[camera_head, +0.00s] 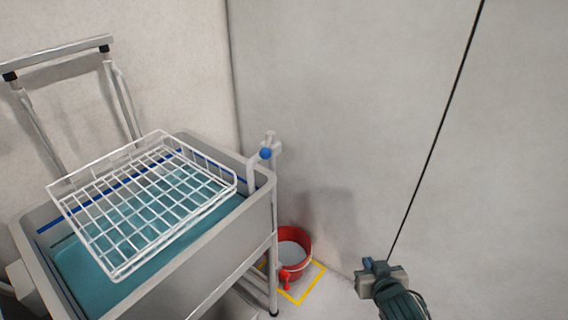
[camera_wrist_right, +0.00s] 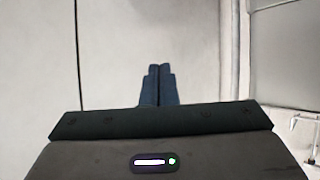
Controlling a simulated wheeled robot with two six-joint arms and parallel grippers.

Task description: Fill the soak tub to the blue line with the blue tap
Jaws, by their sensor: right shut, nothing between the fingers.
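The grey soak tub (camera_head: 259,195) stands on a metal frame at the left of the head view. A blue line (camera_head: 47,224) runs along its inner wall. A teal surface (camera_head: 82,277) shows inside, below that line; I cannot tell whether it is water or the tub floor. The tap with a blue knob (camera_head: 265,153) is at the tub's far right corner; no stream shows. My right gripper (camera_head: 368,264) is shut and empty, in front of the wall, well to the right of the tub. Its fingers (camera_wrist_right: 158,84) are together in the right wrist view. My left gripper is out of view.
A white wire basket (camera_head: 237,184) sits over the tub, covering part of its inside. A red bucket (camera_head: 305,245) stands on the floor inside a yellow outline (camera_head: 312,283). A metal handle frame (camera_head: 60,55) rises behind the tub. Walls close off the back.

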